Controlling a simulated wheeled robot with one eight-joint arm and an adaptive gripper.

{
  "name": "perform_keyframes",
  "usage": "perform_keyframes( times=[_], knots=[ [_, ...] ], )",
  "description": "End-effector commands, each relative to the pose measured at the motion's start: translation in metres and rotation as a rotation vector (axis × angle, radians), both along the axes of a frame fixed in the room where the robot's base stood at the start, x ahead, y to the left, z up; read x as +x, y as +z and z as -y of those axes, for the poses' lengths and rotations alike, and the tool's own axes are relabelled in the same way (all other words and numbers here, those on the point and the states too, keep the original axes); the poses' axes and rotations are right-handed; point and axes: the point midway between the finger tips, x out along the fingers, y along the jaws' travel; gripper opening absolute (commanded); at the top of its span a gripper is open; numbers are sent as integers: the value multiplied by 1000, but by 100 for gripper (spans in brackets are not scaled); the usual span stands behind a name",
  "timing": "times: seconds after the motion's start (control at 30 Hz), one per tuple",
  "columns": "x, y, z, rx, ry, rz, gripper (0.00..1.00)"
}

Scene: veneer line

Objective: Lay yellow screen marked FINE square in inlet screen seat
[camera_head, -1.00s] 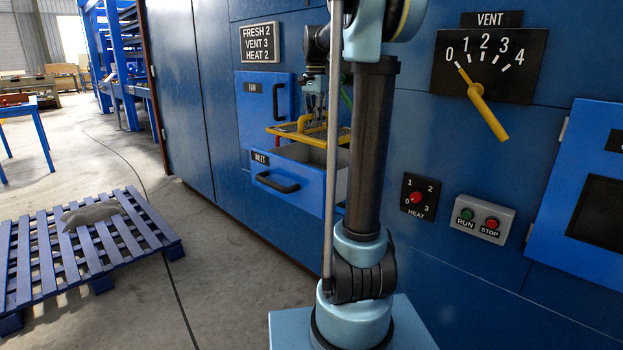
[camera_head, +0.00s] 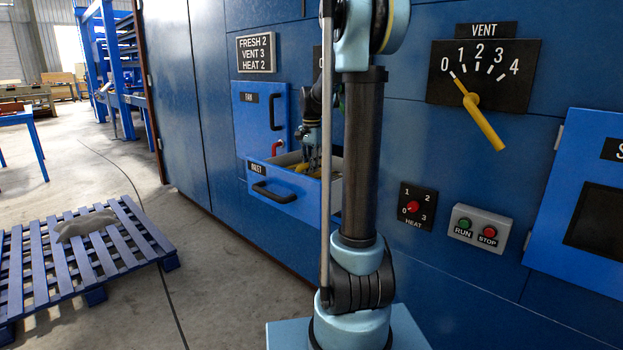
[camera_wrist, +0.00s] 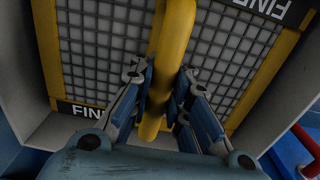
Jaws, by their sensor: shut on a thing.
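The yellow screen (camera_wrist: 158,55) has a grey mesh, a yellow frame and FINE labels at two opposite ends. My gripper (camera_wrist: 160,88) is shut on the yellow bar handle across its middle. In the head view, my gripper (camera_head: 312,168) reaches down into the open inlet drawer (camera_head: 282,196), and a bit of the yellow screen (camera_head: 301,167) shows low inside it. The drawer's pale walls (camera_wrist: 22,55) flank the screen in the wrist view. Whether the screen lies flat on the seat cannot be told; the seat is hidden beneath it.
The FAN door (camera_head: 262,115) is shut above the drawer. A red handle (camera_wrist: 305,138) stands close beside the drawer. A vent lever (camera_head: 482,120) points near 0. A pallet (camera_head: 85,255) with a grey sack (camera_head: 86,225) lies left. Floor between pallet and cabinet is clear.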

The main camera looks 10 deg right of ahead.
Motion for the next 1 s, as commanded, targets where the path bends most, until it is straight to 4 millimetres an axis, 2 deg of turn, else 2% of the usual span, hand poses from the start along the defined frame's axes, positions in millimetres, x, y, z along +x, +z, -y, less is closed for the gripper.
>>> perform_keyframes(
  times=[0.1,0.27,0.73,0.77,0.87,1.0],
  knots=[
    [0,-17,0,0,0,0,0],
    [0,-33,0,0,0,0,0],
    [0,-39,0,0,0,0,0],
    [0,-39,0,0,0,0,14],
    [0,-39,0,0,0,0,37],
    [0,-39,0,0,0,0,39]
  ],
)
